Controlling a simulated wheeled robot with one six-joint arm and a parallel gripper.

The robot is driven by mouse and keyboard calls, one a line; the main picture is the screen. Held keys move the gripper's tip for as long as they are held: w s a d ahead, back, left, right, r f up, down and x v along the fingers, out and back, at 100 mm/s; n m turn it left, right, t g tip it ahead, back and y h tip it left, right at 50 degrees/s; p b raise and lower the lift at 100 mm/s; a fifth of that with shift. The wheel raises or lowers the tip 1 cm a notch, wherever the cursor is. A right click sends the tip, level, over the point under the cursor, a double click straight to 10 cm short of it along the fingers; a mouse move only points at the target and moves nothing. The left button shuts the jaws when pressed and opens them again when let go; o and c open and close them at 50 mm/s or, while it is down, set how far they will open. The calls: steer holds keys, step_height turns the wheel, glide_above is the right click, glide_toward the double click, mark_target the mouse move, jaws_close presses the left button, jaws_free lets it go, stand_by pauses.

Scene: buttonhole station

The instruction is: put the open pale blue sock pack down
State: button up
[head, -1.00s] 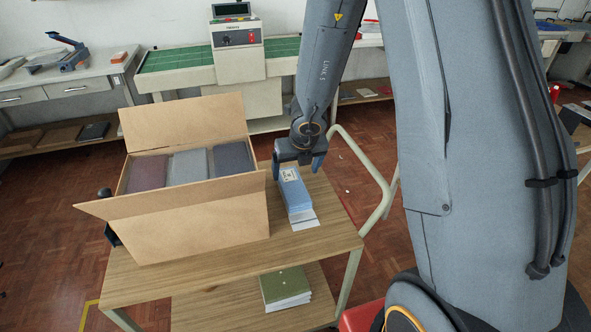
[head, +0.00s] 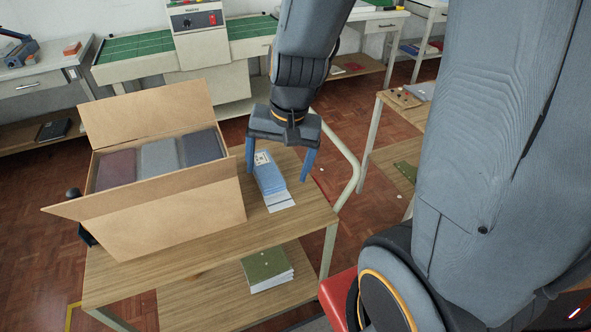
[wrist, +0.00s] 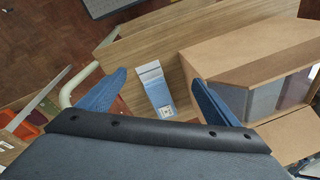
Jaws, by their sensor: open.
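The pale blue sock pack (head: 270,177) lies on the wooden top of the trolley, to the right of the cardboard box. A whitish flap or card shows at its near end, and a small printed label at its far end. It also shows in the wrist view (wrist: 154,87), lying between and beyond the fingers. My gripper (head: 278,176) is open and empty, with its blue fingers apart above the pack. The fingers also show in the wrist view (wrist: 150,88), one on each side of the pack.
An open cardboard box (head: 180,215) with several sock packs stands on the trolley (head: 215,252) to the left. Green packs (head: 267,268) lie on its lower shelf. A curved metal handle (head: 350,165) rises at the trolley's right end. Bare wood lies in front of the pack.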

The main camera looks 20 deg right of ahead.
steer(key=s+d+n, duration=0.1)
steer(key=n, duration=0.1)
steer(key=s+n, duration=0.1)
steer(key=s+d+n+h, duration=0.1)
steer(key=s+n, duration=0.1)
steer(key=shift+d+r+n+g, duration=0.3)
steer(key=shift+r, duration=0.1)
steer(key=shift+w, duration=0.1)
stand_by(0.8)
